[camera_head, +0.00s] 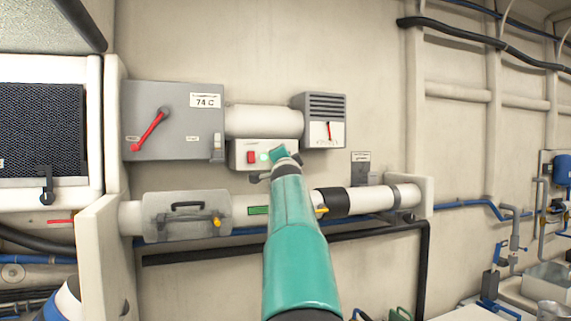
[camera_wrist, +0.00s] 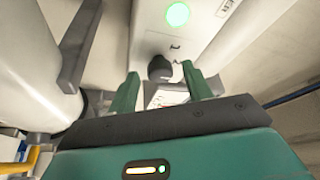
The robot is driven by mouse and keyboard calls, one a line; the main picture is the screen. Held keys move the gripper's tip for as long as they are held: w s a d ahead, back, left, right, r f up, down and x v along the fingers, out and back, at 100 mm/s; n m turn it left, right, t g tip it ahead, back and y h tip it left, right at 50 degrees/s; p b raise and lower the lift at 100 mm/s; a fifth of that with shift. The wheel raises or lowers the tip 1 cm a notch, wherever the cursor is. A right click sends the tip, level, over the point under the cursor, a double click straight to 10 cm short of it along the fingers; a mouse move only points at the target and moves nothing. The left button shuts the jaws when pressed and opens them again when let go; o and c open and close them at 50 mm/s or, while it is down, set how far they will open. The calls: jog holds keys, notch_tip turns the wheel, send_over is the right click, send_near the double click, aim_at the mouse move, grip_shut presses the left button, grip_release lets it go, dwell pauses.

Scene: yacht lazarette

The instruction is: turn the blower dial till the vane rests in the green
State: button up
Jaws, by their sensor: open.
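The blower control box (camera_head: 236,152) is white, with a red switch (camera_head: 250,157) and a lit green lamp (camera_head: 264,157); my gripper hides its right part. In the wrist view the dark round dial (camera_wrist: 160,68) appears between and just beyond my open fingertips, with gaps on both sides. The green lamp (camera_wrist: 177,14) shows above it. My gripper (camera_head: 280,154) reaches up to the box front; its fingers (camera_wrist: 160,76) are empty. The vane (camera_head: 329,131) is a red pointer, nearly upright, on the white gauge under a grey louvred vent (camera_head: 326,106). I cannot make out a green band there.
A grey box (camera_head: 180,120) with a red lever and a 74 C label stands left. A white duct (camera_head: 263,121) runs above the control box. A lower pipe (camera_head: 370,199) with a black sleeve crosses beneath my arm. The wall right of the vent is mostly bare.

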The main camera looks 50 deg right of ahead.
jog(key=v, duration=1.3)
jog(key=shift+s+a, duration=0.2)
jog(key=shift+a, duration=0.1)
dwell(0.3)
jog(key=shift+f, duration=0.1)
dwell(0.5)
